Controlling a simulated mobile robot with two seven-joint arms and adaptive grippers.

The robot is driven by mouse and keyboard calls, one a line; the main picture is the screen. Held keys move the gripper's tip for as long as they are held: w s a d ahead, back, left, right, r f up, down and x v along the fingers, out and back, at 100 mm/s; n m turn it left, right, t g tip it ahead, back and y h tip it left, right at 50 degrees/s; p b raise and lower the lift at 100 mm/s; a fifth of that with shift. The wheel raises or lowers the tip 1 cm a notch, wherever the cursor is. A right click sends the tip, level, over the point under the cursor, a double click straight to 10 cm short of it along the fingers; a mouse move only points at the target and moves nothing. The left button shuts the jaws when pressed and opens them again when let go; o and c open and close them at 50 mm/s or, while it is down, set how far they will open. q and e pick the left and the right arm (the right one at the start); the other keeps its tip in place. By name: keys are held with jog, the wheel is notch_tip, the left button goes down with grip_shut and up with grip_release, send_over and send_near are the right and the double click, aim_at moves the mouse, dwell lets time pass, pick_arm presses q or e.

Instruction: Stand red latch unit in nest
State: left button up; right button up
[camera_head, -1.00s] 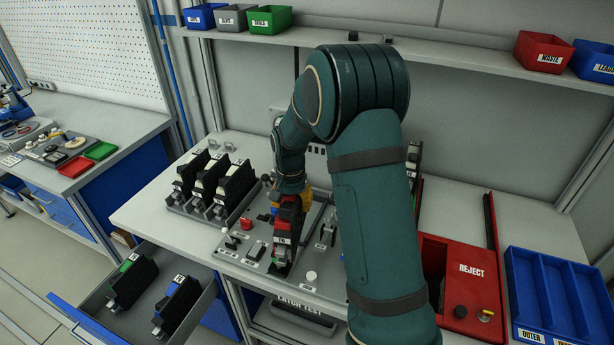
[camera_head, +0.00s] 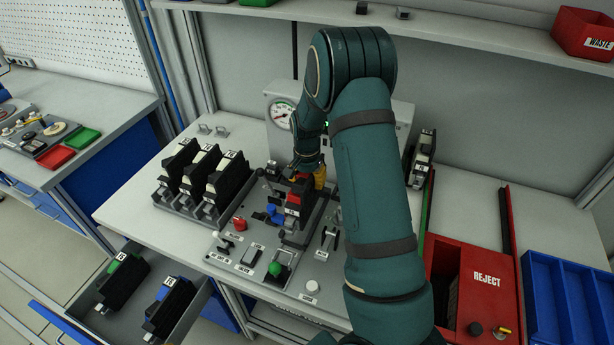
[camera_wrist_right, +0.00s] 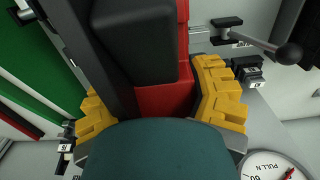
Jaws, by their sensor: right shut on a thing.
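The red latch unit (camera_head: 295,203), red and black with a white label, is at the middle of the test panel in the head view. My right gripper (camera_head: 310,180) is shut on it with yellow fingers, which show on both sides of its red body (camera_wrist_right: 165,100) in the wrist view. The unit looks roughly upright over a dark grey fixture (camera_head: 300,238), apparently the nest. My gripper and forearm hide part of both, and I cannot tell whether the unit is seated. My left gripper is not in view.
A green knob (camera_head: 275,268), a red button (camera_head: 239,223) and a toggle clamp (camera_head: 328,238) surround the fixture. A gauge (camera_head: 281,115) stands behind. A rack of black units (camera_head: 188,205) is at left; the red reject bin (camera_head: 462,285) and blue tray (camera_head: 565,300) are at right.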

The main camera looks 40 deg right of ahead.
jog(key=shift+f+b, duration=2.2)
jog(key=shift+f, duration=1)
jog(key=o, duration=1.4)
notch_tip(320, 180, up, 12)
jog(key=shift+r, duration=0.1)
